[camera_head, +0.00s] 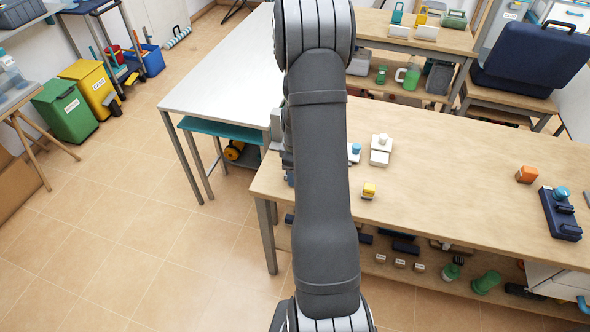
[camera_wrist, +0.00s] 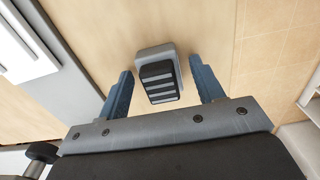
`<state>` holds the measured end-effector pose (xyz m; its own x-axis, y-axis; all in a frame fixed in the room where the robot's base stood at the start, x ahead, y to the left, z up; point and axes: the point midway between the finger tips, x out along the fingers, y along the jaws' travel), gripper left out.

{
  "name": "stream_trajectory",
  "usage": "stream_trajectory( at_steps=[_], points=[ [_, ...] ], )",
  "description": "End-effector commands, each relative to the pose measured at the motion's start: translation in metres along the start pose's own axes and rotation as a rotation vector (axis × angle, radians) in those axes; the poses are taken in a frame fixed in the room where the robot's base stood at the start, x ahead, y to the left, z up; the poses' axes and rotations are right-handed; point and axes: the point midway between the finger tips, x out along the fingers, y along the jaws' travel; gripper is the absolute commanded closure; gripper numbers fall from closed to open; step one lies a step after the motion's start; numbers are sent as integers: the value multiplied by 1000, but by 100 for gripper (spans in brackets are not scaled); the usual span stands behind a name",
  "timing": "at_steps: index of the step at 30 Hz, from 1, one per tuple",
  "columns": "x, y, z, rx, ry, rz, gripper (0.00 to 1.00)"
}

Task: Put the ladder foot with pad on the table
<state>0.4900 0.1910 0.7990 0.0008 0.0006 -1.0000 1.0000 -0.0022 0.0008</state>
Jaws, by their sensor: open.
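In the wrist view, the ladder foot with pad (camera_wrist: 158,80) is a small grey block with a black, ribbed pad facing the camera. It lies on a light wooden surface (camera_wrist: 95,30). My gripper (camera_wrist: 161,66) is open, with one blue finger on each side of the foot. A gap shows at both sides, and I cannot tell how far above the surface the fingers are. In the head view my arm hides the foot and most of the gripper. That view shows a wooden table (camera_head: 460,175) and a white-topped table (camera_head: 215,75).
Green (camera_head: 66,110) and yellow (camera_head: 92,85) bins stand left. The tiled floor (camera_head: 130,210) is open.

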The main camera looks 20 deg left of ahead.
Motion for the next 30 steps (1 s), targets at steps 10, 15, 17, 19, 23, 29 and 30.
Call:
stream_trajectory(
  at_steps=[10,15,17,19,23,29,30],
  points=[
    [-30,1,0,0,2,4,39],
    [-66,1,0,0,2,4,39],
    [-78,1,0,0,2,4,39],
    [-92,1,0,0,2,4,39],
    [-111,1,0,0,1,3,39],
    [-123,0,0,0,0,1,39],
    [-124,0,0,0,0,0,39]
  ],
)
